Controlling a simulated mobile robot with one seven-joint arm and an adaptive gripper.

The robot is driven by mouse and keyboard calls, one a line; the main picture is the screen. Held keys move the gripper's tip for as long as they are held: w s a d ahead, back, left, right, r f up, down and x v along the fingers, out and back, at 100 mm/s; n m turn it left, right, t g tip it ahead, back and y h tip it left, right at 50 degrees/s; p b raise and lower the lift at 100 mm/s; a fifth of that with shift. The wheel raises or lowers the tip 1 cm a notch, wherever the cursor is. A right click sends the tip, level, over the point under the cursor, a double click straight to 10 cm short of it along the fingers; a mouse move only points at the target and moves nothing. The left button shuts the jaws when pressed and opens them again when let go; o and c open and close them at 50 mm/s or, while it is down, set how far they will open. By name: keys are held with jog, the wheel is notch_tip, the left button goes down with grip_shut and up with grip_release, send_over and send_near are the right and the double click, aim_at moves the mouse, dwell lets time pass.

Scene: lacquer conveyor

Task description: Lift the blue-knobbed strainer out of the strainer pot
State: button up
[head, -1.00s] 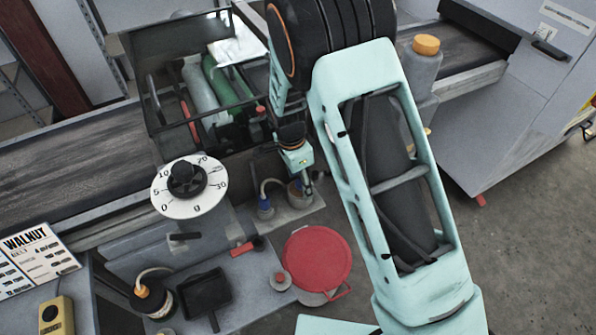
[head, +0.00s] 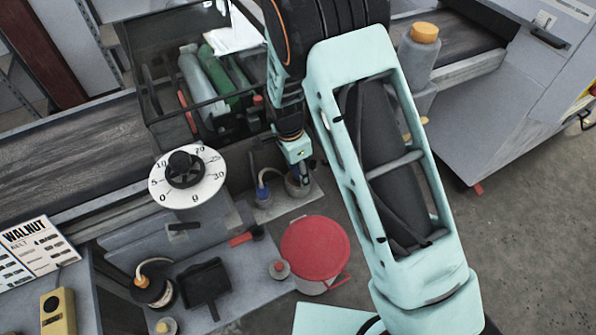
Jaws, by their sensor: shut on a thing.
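My gripper (head: 299,172) points down at a small grey pot (head: 293,190) on a pale plate beside the conveyor. It is shut on the blue-knobbed strainer, low at the pot's mouth. Only a little blue shows between the fingers, and the fingers hide most of the strainer. I cannot tell how far the strainer sits inside the pot. Another small grey pot (head: 263,202) stands just left, with a blue part and a curved pale handle rising from it.
A white dial scale (head: 210,190) stands left. A red round lid (head: 315,248), a dark pan (head: 204,283) and a black jar (head: 152,292) are in front. A glass-sided case (head: 160,115) with bottles stands behind. An orange-capped bottle (head: 421,55) is at right.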

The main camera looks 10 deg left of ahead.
jog(key=shift+r+p, duration=2.05)
jog(key=shift+r, duration=1.7)
jog(key=shift+r, duration=0.1)
notch_tip(320, 180, up, 3)
jog(key=shift+f+p, duration=0.1)
jog(key=shift+p, duration=0.65)
